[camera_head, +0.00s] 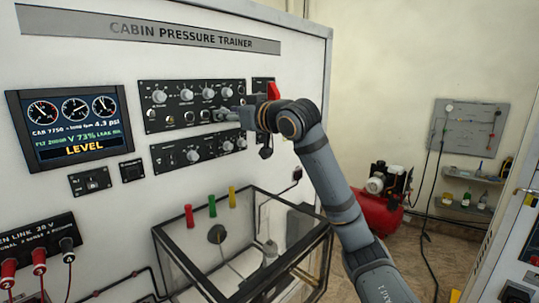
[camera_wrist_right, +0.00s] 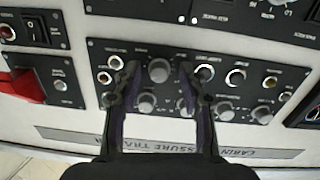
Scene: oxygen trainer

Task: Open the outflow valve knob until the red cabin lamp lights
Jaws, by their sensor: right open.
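The upper control panel (camera_head: 195,105) carries a row of knobs with small round fittings below them. In the right wrist view the picture is upside down, and a grey knob (camera_wrist_right: 158,70) sits between the two dark fingers of my right gripper (camera_wrist_right: 159,78). The fingers are open, one on each side of it; I cannot tell whether they touch it. In the head view my right gripper (camera_head: 228,115) is at the panel's lower right part and hides what is behind it. Labels are too small to read, so I cannot confirm the outflow valve knob. I see no clearly lit red lamp.
A display (camera_head: 70,122) at the left reads LEVEL. A lower knob panel (camera_head: 197,152) sits below, and a red switch guard (camera_head: 273,91) is close to my right wrist. A dark-framed clear box (camera_head: 160,235) stands under the panels, beside my right forearm.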

